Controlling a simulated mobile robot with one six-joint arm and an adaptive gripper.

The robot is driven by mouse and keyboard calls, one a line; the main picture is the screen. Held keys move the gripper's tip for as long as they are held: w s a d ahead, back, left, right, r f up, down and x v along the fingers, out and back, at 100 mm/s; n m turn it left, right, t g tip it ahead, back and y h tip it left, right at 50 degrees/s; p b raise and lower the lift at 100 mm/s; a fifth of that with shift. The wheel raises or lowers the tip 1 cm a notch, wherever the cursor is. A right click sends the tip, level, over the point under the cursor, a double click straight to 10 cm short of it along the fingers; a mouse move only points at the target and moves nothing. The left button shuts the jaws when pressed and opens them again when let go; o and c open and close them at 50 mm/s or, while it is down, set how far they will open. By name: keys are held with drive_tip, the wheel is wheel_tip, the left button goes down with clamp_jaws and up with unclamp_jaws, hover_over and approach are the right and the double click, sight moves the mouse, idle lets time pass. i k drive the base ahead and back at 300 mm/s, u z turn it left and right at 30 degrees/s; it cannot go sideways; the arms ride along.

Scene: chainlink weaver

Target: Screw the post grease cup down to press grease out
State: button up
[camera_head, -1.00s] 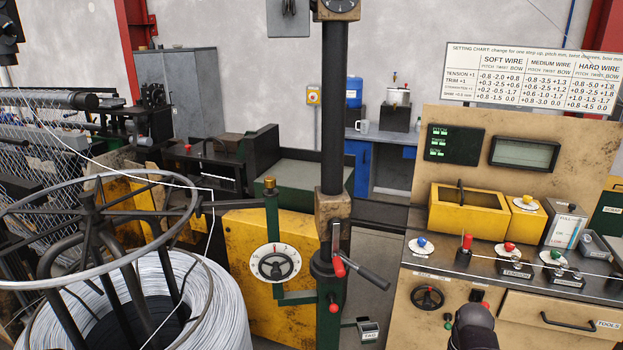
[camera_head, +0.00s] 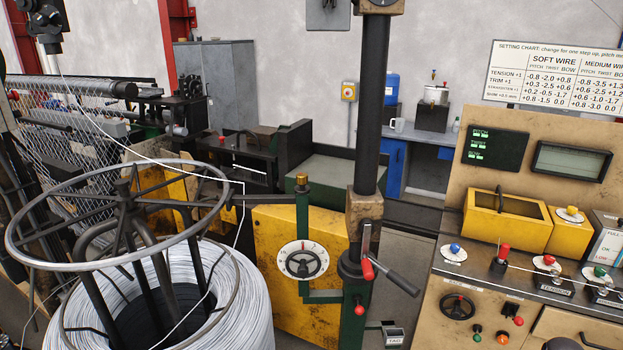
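A small brass cap (camera_head: 302,183), which looks like the post grease cup, sits upright on top of a thin green upright (camera_head: 303,215) beside the dark main post (camera_head: 371,110). Its thread and any grease are too small to make out. Below it is a white dial with a black handwheel (camera_head: 304,261). My gripper is not in view.
A wire coil (camera_head: 245,310) under a round metal hoop (camera_head: 20,240) fills the lower left. The control console (camera_head: 480,285) stands at right.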

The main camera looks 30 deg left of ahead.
sight(302, 178)
drive_tip(key=z, duration=0.1)
drive_tip(key=k, duration=1.15)
drive_tip(key=u, duration=2)
drive_tip(key=i, duration=1)
drive_tip(key=z, duration=0.1)
